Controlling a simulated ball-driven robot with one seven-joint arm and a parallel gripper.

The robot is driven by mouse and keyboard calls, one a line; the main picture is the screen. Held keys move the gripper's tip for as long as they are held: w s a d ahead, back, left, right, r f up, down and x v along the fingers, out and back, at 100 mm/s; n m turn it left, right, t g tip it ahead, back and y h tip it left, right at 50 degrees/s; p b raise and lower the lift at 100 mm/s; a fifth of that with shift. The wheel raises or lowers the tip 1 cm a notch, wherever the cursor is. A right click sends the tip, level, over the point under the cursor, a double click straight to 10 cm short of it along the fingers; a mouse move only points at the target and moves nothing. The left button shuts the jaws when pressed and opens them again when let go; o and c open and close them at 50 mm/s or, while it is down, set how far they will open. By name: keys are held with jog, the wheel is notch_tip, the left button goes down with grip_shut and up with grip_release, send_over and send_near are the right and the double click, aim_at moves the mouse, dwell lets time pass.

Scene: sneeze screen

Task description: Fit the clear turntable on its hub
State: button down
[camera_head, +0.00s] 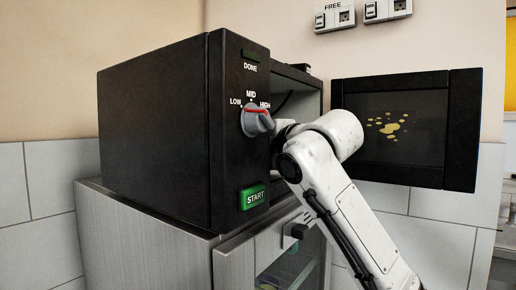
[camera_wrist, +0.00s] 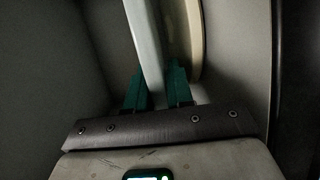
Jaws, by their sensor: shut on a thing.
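The black microwave (camera_head: 155,130) stands with its door (camera_head: 463,130) swung open to the right. My arm reaches into its cavity, and my gripper is hidden in the head view. In the wrist view, the green fingers of my gripper (camera_wrist: 156,88) are shut on a pale, narrow strip (camera_wrist: 146,45), which looks like the clear turntable seen edge-on. It runs up out of the top of the picture. A cream piece with a curved edge (camera_wrist: 194,40) stands just right of it; I cannot tell what it is. The hub is not visible in either view.
Dark cavity walls (camera_wrist: 50,60) stand close around my gripper. The front panel has a grey dial (camera_head: 257,121) and a green START button (camera_head: 252,197). The microwave stands on a grey cabinet (camera_head: 140,240). Yellow spots (camera_head: 388,125) mark the door's inside.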

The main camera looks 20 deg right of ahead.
jog(key=shift+f, duration=0.5)
dwell(2.7)
jog(key=c, duration=1.1)
grip_release()
jog(key=shift+f, duration=0.1)
jog(key=shift+o, duration=0.9)
jog(key=shift+f, duration=0.4)
jog(key=shift+r+v, duration=0.15)
jog(key=shift+v, duration=1.6)
jog(key=shift+r+v, duration=0.15)
jog(key=shift+v, duration=1.65)
